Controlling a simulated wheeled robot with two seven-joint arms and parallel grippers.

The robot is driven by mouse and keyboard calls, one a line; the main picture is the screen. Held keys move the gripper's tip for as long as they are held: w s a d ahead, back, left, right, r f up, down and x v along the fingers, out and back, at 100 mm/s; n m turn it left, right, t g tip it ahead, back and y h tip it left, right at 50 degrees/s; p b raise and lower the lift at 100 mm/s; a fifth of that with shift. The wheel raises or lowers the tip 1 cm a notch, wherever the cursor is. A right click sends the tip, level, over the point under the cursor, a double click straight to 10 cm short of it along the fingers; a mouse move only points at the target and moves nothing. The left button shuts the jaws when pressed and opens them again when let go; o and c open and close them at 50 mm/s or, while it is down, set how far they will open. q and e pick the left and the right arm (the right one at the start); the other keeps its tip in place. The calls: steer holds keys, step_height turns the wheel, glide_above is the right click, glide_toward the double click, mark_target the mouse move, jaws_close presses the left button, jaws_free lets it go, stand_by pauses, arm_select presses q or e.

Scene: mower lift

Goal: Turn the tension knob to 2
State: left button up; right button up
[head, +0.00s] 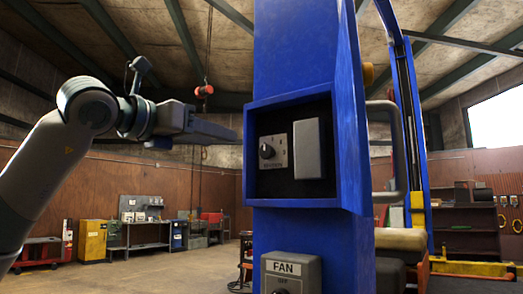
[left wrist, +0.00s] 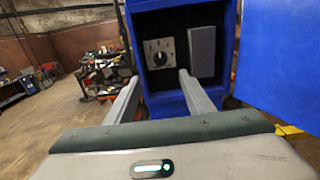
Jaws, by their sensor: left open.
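The tension knob (head: 267,151) is a round black knob on a light metal plate (head: 283,152) with small markings, inside a recessed box on a blue column. The knob also shows in the left wrist view (left wrist: 160,58), between and beyond my finger tips. I cannot read clearly which number its pointer faces. My left gripper (head: 236,134) comes in from the left in the head view, its fingers just left of the box and apart from the knob. In the left wrist view its two fingers (left wrist: 158,76) are spread apart with nothing between them. My right gripper is not in view.
A grey block (head: 307,149) sits right beside the knob plate inside the box. The box's blue rim (head: 290,203) stands out around both. A grey FAN control box (head: 290,272) is below on the blue column (head: 300,45). Open floor lies to the left.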

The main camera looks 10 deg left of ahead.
arm_select(q)
steer(key=shift+w+d, duration=0.1)
steer(key=shift+w, duration=0.05)
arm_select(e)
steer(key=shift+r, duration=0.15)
arm_select(q)
steer(key=p, duration=0.2)
glide_toward(264, 150)
steer(key=p+x, duration=0.5)
steer(key=x, duration=0.3)
steer(key=shift+w+d, duration=0.25)
steer(key=shift+w, duration=0.05)
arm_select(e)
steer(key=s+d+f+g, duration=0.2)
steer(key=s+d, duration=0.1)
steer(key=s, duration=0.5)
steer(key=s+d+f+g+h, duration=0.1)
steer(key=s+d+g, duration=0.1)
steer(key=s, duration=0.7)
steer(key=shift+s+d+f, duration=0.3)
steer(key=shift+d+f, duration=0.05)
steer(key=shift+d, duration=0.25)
arm_select(q)
steer(key=shift+c, duration=0.6)
steer(key=c, duration=0.9)
